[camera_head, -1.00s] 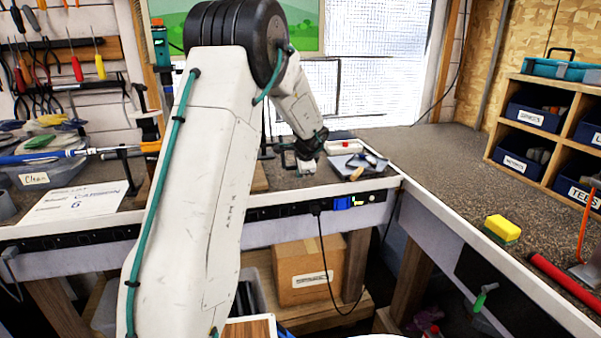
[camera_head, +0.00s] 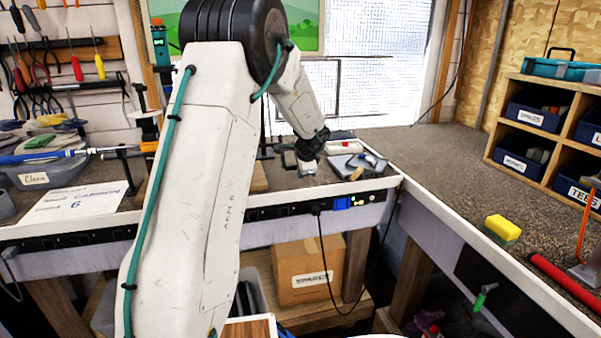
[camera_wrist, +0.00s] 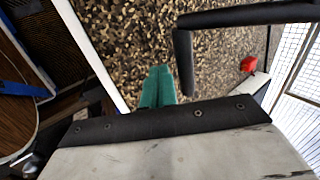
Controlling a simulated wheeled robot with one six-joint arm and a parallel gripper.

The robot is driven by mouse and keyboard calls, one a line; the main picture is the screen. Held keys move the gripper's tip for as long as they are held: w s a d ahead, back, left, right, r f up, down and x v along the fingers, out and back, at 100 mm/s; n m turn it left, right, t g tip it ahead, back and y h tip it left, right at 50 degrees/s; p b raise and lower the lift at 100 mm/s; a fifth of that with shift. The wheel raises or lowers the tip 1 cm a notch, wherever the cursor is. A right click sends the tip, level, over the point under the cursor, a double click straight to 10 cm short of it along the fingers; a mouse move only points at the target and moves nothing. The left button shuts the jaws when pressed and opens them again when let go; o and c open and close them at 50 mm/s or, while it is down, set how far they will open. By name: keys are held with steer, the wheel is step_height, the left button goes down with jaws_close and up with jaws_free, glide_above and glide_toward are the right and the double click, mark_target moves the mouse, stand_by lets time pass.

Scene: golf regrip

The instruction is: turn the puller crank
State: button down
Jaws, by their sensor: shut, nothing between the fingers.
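My gripper (camera_wrist: 158,86) shows in the wrist view as two teal fingers pressed together, with nothing between them. They are over the speckled bench top. A black bent bar (camera_wrist: 184,62), which looks like the puller crank, stands just to the right of the fingers, with a gap between them. Its long arm runs off toward the upper right. In the head view my gripper (camera_head: 308,168) is low over the back bench, beside some dark bars at its left. The arm hides much of the puller there, and I cannot tell whether anything touches.
A grey tray (camera_head: 341,166) with small items lies right of my gripper. A small red thing (camera_wrist: 248,64) shows in the wrist view. The right bench holds a yellow sponge (camera_head: 503,228) and a red tube (camera_head: 560,281). The bench corner behind is clear.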

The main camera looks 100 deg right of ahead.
steer(key=a+r, duration=0.4)
steer(key=a, duration=0.8)
steer(key=w+d+r+g+h, duration=0.1)
steer(key=w+d, duration=0.3)
steer(key=w, duration=0.3)
steer(key=w+d+r+g+h, duration=0.15)
steer(key=w+d, duration=0.25)
steer(key=w, duration=0.4)
steer(key=s+a+r+m+g, duration=0.3)
steer(key=s+a+m+g, duration=0.15)
steer(key=s+g, duration=0.25)
steer(key=shift+y, duration=0.35)
steer(key=x, duration=0.8)
steer(key=shift+s+d+f, duration=0.1)
steer(key=shift+s+d, duration=0.15)
steer(key=shift+s, duration=0.05)
steer(key=d+f, duration=0.2)
steer(key=shift+s+d+f, duration=0.1)
steer(key=shift+d, duration=0.3)
steer(key=shift+d+f, duration=0.35)
steer(key=shift+d, duration=0.05)
